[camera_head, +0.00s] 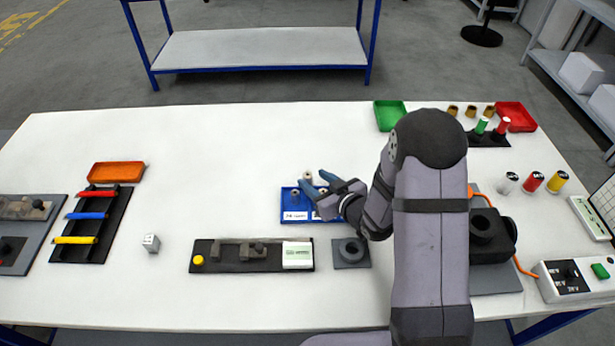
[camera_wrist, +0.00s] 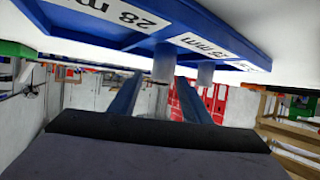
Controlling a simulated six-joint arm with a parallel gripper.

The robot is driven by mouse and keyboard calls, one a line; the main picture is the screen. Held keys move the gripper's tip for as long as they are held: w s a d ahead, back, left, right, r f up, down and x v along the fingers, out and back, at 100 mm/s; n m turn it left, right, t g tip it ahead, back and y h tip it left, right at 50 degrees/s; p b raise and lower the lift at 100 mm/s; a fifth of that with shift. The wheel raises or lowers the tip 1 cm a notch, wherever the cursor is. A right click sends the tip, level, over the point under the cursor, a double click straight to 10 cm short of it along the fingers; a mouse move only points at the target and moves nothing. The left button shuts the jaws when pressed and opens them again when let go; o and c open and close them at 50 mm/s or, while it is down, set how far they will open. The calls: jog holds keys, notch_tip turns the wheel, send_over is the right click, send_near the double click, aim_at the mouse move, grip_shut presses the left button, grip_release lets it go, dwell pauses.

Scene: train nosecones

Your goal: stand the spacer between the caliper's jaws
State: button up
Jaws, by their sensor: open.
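The caliper (camera_head: 250,255) lies on a dark base on the table, with two grey jaws apart, a yellow button at left and a white display at right. The blue tray (camera_head: 287,214) behind it holds small grey spacers and has size labels. One spacer (camera_head: 295,196) stands at its left. My gripper (camera_head: 317,184) is open at the tray, its blue fingers reaching left. In the wrist view the picture is inverted; a spacer (camera_wrist: 163,62) shows between the fingertips (camera_wrist: 160,84), and contact cannot be told. Another spacer (camera_wrist: 206,73) stands beside it.
A grey square block with a dark ring (camera_head: 351,252) sits right of the caliper. An orange tray (camera_head: 116,173) lies behind. The front table strip is clear.

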jog(key=shift+x, duration=1.35)
jog(key=shift+s, duration=0.1)
grip_shut()
jog(key=shift+r, duration=0.15)
notch_tip(320, 180, up, 10)
jog(key=shift+b, duration=0.35)
